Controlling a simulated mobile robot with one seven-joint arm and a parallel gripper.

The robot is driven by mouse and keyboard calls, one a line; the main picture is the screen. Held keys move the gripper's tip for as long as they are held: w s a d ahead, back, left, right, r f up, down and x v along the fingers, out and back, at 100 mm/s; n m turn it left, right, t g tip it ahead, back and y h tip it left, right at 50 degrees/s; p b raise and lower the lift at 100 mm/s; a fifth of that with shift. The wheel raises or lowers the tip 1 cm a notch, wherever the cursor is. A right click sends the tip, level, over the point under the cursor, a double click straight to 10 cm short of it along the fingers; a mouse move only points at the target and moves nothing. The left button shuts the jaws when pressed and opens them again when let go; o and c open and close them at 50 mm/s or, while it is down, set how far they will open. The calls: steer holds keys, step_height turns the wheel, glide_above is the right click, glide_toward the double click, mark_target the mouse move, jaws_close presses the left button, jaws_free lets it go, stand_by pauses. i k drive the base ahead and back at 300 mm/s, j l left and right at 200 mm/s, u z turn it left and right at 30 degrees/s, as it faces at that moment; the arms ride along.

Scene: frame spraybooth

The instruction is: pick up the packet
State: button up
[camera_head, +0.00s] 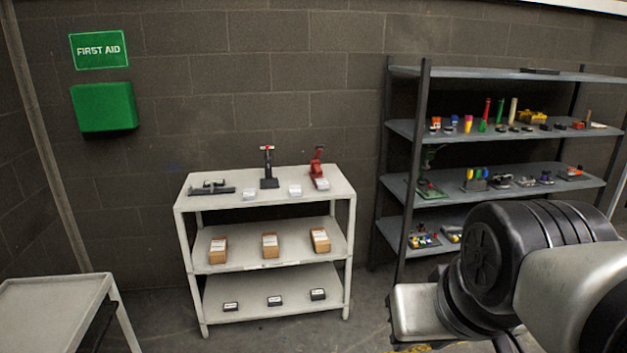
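I cannot tell for certain which thing is the packet. A small white packet-like item (249,194) lies on the top shelf of the white rack, and a similar one (295,190) lies right of it. Another pale item (321,184) lies at the foot of a red tool. On the middle shelf stand a brown box with a white label (218,250), a second brown box (270,246) and a third (320,240). My arm fills the lower right, well apart from the white rack; my gripper's fingers are not in view.
The white rack (262,264) stands against the block wall, with small dark items on its bottom shelf. A grey shelf unit (401,130) with many small goods stands right, partly behind my arm. A pale table (50,310) is at lower left. Floor shows between table and rack.

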mark_target(321, 183)
steer(key=i+j, duration=0.1)
steer(key=i, duration=3.2)
steer(key=l+z, duration=0.05)
steer(key=l, duration=0.05)
